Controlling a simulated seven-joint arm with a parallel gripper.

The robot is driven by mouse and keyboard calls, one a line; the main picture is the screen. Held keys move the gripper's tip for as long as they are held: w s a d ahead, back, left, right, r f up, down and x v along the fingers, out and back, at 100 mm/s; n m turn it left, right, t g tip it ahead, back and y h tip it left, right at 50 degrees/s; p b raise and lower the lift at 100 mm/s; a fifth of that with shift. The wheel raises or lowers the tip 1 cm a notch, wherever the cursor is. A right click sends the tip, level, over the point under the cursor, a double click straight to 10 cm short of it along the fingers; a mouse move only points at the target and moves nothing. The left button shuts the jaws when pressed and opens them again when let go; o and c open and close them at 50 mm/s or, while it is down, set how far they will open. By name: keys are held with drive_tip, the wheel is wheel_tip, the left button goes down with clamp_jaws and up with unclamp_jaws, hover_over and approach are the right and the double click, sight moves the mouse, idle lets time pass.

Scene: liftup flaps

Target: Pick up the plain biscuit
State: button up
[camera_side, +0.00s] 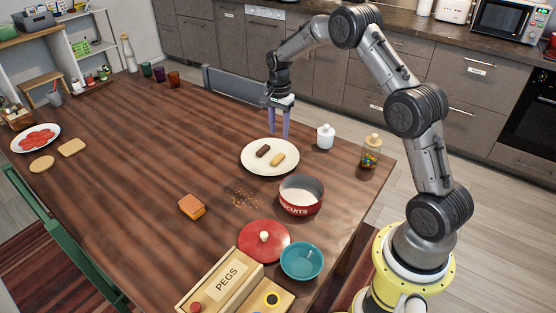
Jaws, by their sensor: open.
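The plain biscuit (278,160) is a small light tan bar lying on a white plate (255,170). A dark brown biscuit (263,151) lies beside it on the plate, to its left. My gripper (279,134) points down with its two purple fingers apart and nothing between them. Its fingertips show just above the far edge of the plate in the picture. They look apart from both biscuits, but their exact height is hard to judge.
A red biscuit tin (302,196), open on top, stands in front of the plate. A red lid (264,241) and a teal bowl (302,261) are nearer. A white jar (325,137) and a sweets jar (371,151) stand to the right. Crumbs (244,198) lie near the tin.

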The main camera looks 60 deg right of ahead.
sight(279, 157)
wheel_tip(279, 157, down, 10)
drive_tip(key=shift+w+d+f, duration=0.1)
drive_tip(key=shift+f, duration=0.15)
clamp_jaws()
idle(0.4)
